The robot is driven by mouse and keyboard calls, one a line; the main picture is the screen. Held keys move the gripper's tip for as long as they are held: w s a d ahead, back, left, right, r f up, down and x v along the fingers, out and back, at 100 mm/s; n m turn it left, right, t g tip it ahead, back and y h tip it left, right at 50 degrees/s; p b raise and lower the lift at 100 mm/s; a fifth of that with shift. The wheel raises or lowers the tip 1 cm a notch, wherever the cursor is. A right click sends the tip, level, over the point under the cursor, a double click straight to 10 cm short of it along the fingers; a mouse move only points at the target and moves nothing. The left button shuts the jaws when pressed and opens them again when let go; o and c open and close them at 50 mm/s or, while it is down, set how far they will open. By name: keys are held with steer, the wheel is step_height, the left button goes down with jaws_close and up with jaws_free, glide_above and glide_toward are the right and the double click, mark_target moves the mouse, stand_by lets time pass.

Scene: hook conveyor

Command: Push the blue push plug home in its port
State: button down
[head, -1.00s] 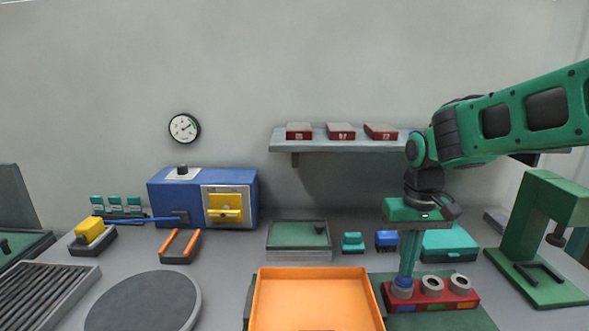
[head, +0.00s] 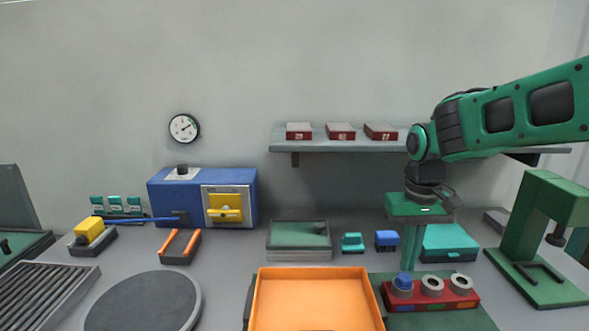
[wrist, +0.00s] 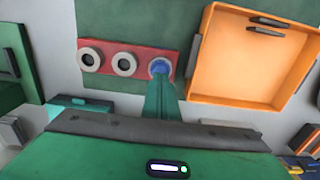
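The blue push plug (head: 403,281) sits in the leftmost grey ring port (head: 401,291) of the red block (head: 446,297); its blue top shows above the ring. In the wrist view the plug (wrist: 160,67) is in the port nearest the orange tray. My gripper (head: 408,267) points down with its fingers together, tips just behind and above the plug. In the wrist view the fingertips (wrist: 162,82) appear beside the plug's edge; I cannot tell whether they touch it. Nothing shows held between the fingers.
Two other grey ring ports (head: 432,285) on the block look empty. An orange tray (head: 262,300) stands left of the block. A teal box (head: 450,243) and small blue (head: 387,239) and teal blocks are behind. A green press frame (head: 520,220) stands at right.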

mark_target(405, 276)
steer(key=shift+r, duration=2.55)
steer(key=s+d+f+m, duration=0.2)
steer(key=s+d+f, duration=0.1)
steer(key=s+d, duration=0.2)
steer(key=s+d+f+m, duration=0.2)
steer(key=s+d, duration=0.4)
steer(key=s, duration=0.4)
steer(key=s+d+f+m, duration=0.2)
steer(key=s+d+f, duration=0.2)
steer(key=s, duration=0.4)
steer(key=shift+s+d, duration=0.2)
steer(key=shift+d, duration=0.6)
steer(key=shift+r, duration=0.1)
steer(key=shift+w, duration=0.15)
steer(key=shift+w+f, duration=0.3)
steer(key=shift+w, duration=0.3)
steer(key=shift+s, duration=0.1)
